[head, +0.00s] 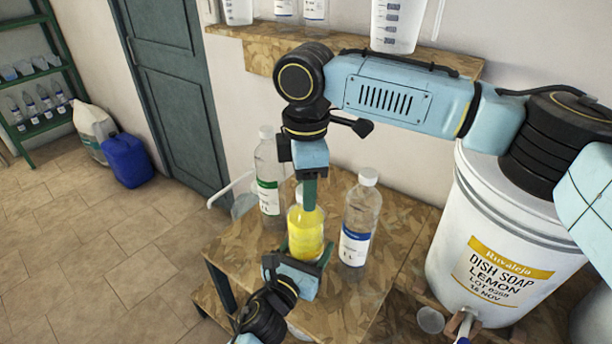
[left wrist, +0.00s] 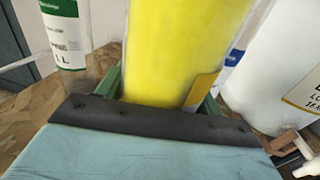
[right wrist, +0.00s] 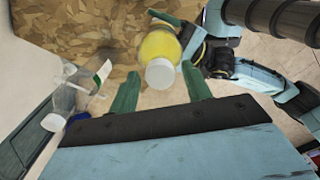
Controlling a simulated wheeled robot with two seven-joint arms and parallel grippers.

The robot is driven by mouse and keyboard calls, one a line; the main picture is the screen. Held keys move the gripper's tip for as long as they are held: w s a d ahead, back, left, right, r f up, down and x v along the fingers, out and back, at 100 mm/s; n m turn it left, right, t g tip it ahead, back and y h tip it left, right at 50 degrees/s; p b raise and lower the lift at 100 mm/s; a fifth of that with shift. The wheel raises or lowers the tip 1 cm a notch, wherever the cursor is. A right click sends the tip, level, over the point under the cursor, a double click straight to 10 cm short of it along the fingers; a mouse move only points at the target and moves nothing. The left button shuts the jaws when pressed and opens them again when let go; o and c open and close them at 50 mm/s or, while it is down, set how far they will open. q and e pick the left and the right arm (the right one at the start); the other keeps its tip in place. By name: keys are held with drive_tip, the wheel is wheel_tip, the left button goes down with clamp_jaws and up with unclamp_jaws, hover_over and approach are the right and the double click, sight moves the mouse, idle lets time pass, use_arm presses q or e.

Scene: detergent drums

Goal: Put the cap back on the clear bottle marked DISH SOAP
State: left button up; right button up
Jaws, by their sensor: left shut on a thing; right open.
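The clear bottle of yellow liquid (head: 306,232) stands upright on the wooden stand. Its gold label (left wrist: 202,90) shows only in part, and I cannot read it. My left gripper (head: 305,252) is shut around the bottle's body from the front. A white cap (right wrist: 161,73) shows on top of the bottle in the right wrist view; I cannot tell how tightly it sits. My right gripper (head: 310,194) points down over the bottle top, open, with one finger (right wrist: 126,92) on each side of the cap. In the head view it hides much of the neck.
A green-label bottle (head: 268,180) stands behind left and a blue-label bottle (head: 360,222) close on the right, both capped. A large white drum marked DISH SOAP LEMON (head: 500,235) stands right, with a tap and a clear cup (head: 430,320) below. A wooden shelf (head: 258,50) hangs behind.

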use_arm(q)
drive_tip(key=shift+f, duration=0.1)
use_arm(e)
drive_tip(key=c, duration=1)
drive_tip(key=o, duration=1.1)
wheel_tip(320, 180, up, 12)
drive_tip(key=shift+r, duration=0.1)
use_arm(q)
drive_tip(key=o, duration=2)
